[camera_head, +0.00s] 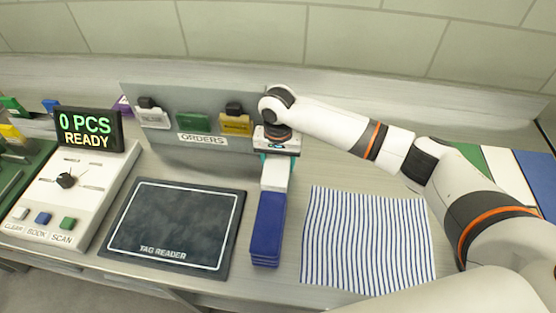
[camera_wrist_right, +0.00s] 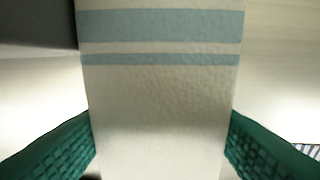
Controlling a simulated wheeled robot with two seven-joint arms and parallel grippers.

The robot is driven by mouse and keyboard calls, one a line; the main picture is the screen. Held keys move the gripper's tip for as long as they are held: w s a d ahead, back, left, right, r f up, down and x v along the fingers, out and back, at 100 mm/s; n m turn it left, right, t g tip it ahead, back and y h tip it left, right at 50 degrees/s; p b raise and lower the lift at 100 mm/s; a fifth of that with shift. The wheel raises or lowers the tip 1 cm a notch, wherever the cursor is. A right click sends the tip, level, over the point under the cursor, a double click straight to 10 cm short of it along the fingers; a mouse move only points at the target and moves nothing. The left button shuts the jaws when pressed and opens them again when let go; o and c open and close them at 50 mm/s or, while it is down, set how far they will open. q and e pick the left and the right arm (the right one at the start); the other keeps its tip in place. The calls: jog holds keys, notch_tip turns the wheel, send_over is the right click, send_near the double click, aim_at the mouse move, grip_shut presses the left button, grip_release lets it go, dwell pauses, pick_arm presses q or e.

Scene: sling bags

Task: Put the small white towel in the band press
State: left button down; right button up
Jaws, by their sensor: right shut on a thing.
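The small white towel (camera_wrist_right: 160,110) fills the middle of the right wrist view, with pale blue stripes across its far part. The green fingertips of my right gripper (camera_wrist_right: 160,145) press on its two sides. In the head view my right gripper (camera_head: 278,158) points down at the back middle of the counter, shut on the towel, whose white part (camera_head: 274,175) shows below it. A blue folded stack (camera_head: 267,228) lies directly in front of the white part; I cannot tell whether they touch. I cannot make out a band press. My left gripper is not in view.
A dark tag reader pad (camera_head: 175,225) lies left of the blue stack, beside a control box (camera_head: 70,190) with a "0 PCS READY" display (camera_head: 89,129). A striped cloth (camera_head: 365,240) lies right. An orders board (camera_head: 200,145) stands behind. Green, white and blue panels (camera_head: 505,175) lie far right.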

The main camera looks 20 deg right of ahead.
jog(key=o, duration=1)
jog(key=shift+f, duration=0.1)
jog(key=shift+o, duration=0.2)
